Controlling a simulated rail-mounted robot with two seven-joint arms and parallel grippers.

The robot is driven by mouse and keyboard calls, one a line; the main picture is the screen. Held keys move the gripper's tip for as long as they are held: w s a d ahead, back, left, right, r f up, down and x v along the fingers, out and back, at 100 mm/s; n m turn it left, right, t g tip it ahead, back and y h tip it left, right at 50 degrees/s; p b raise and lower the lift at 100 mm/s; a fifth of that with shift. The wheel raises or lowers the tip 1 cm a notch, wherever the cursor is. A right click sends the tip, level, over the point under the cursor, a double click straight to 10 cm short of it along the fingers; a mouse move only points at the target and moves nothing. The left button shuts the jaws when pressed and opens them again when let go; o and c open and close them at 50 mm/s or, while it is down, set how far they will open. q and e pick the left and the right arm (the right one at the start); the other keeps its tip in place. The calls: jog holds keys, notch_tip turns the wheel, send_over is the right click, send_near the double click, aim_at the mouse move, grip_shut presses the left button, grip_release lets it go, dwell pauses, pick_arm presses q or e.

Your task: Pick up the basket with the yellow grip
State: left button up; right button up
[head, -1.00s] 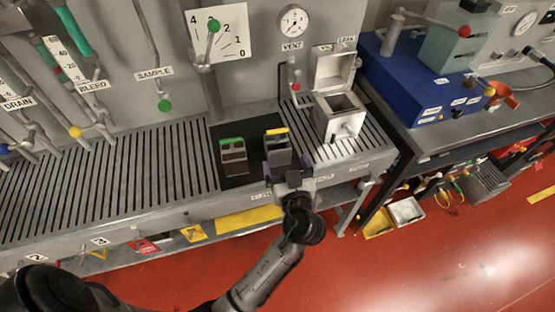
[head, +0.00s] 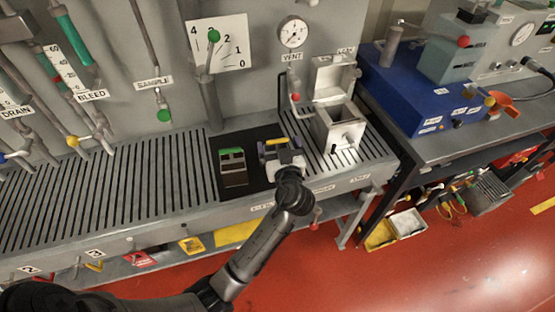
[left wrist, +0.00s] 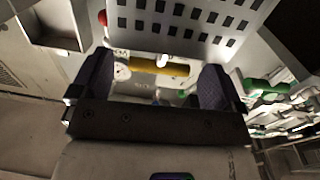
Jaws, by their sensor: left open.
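The basket with the yellow grip (head: 276,141) stands on the black mat (head: 258,135), mostly hidden behind my left gripper. My left gripper (head: 281,149) is open at this basket, its two fingers apart to either side of the yellow grip. In the left wrist view the yellow grip (left wrist: 158,67) lies crosswise between the dark fingers of my left gripper (left wrist: 157,82), with space at both ends. I cannot tell how deep it sits between them. A similar basket with a green grip (head: 232,165) stands just left on the mat. My right gripper is not in view.
An open-lidded metal box (head: 338,128) stands close by on the right. A gauge (head: 293,33) and pipes with a green-knobbed lever (head: 213,36) are on the wall behind. The slatted bench (head: 110,195) to the left is clear. A blue unit (head: 415,90) stands further right.

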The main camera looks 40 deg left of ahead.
pick_arm(q)
jog(key=shift+x, duration=1.9)
jog(key=c, duration=1.4)
jog(key=shift+r, duration=0.1)
